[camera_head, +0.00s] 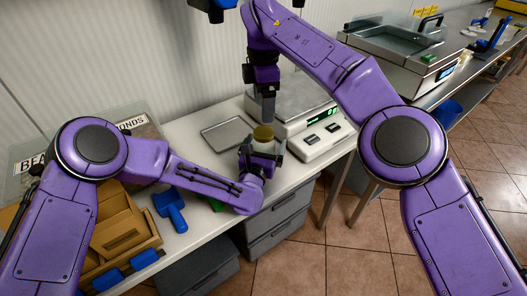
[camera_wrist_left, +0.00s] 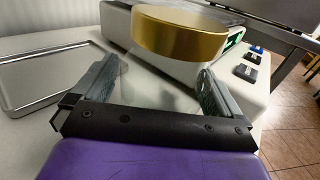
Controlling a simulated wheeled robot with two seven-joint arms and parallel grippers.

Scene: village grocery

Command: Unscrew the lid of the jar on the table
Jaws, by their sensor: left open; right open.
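The jar has a gold lid (camera_head: 263,133) and a clear glass body (camera_head: 262,146). It stands upright on the white table (camera_head: 222,171) in front of the scale. In the left wrist view the gold lid (camera_wrist_left: 180,36) is on top, with the glass body (camera_wrist_left: 160,78) below it. My left gripper (camera_head: 262,153) is low around the jar's body, one finger on each side; it is open, with a gap visible in the left wrist view (camera_wrist_left: 155,85). My right gripper (camera_head: 267,112) points down just above the lid. It is open; its fingertips appear apart from the lid.
A metal tray (camera_head: 228,133) lies left of the jar. A scale (camera_head: 318,142) with a green display stands close behind and right. A blue scoop (camera_head: 171,208) and a cardboard box (camera_head: 122,228) are at the left. Grey drawers (camera_head: 277,222) are under the table.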

